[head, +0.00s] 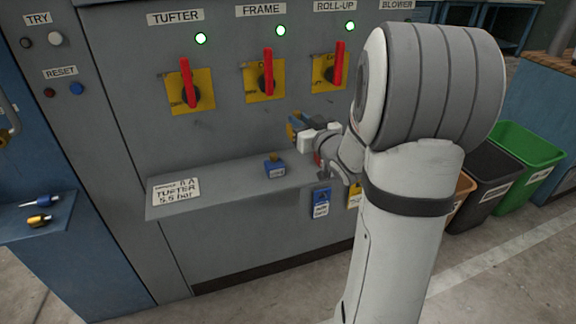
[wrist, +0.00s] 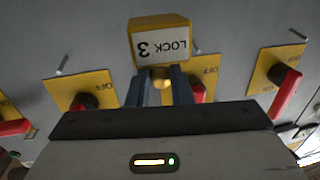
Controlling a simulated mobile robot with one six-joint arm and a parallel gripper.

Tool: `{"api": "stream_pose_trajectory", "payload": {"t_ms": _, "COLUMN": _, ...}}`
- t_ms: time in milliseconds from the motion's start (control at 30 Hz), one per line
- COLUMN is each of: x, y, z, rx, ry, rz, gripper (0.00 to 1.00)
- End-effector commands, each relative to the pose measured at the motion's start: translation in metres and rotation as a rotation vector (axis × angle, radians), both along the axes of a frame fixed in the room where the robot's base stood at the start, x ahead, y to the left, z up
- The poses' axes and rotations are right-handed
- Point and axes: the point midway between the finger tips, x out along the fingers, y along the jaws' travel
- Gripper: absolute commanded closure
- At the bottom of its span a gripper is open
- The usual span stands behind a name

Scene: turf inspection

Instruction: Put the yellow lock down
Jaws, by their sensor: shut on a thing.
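The yellow lock (wrist: 160,28) shows in the wrist view with a white label reading LOCK 3. My gripper (wrist: 160,88) is shut on it, with one blue-grey finger on each side of its lower end. In the head view my gripper (head: 297,125) is in front of the panel, above the right part of the grey shelf (head: 225,192). The lock shows there only as a small bit of yellow at the fingertips. A blue lock (head: 275,168) with a pale label stands on the shelf, below and left of my gripper.
Red switch handles on yellow plates, such as the TUFTER switch (head: 190,90), stick out above the shelf. A paper sign (head: 177,190) lies at the shelf's left end. A blue tag (head: 320,202) hangs at its front edge. The shelf between sign and blue lock is clear. Bins (head: 525,155) stand right.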

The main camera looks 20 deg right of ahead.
Motion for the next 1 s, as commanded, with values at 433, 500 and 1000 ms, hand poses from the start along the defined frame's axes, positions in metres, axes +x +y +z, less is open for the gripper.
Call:
{"api": "stream_pose_trajectory", "payload": {"t_ms": 433, "x": 0.001, "y": 0.004, "z": -0.067, "rx": 0.001, "ry": 0.001, "rz": 0.007, "gripper": 1.0}}
{"api": "stream_pose_trajectory", "payload": {"t_ms": 500, "x": 0.001, "y": 0.004, "z": -0.078, "rx": 0.003, "ry": 0.001, "rz": 0.007, "gripper": 1.0}}
{"api": "stream_pose_trajectory", "payload": {"t_ms": 1000, "x": 0.001, "y": 0.005, "z": -0.097, "rx": 0.0, "ry": -0.002, "rz": 0.009, "gripper": 1.0}}
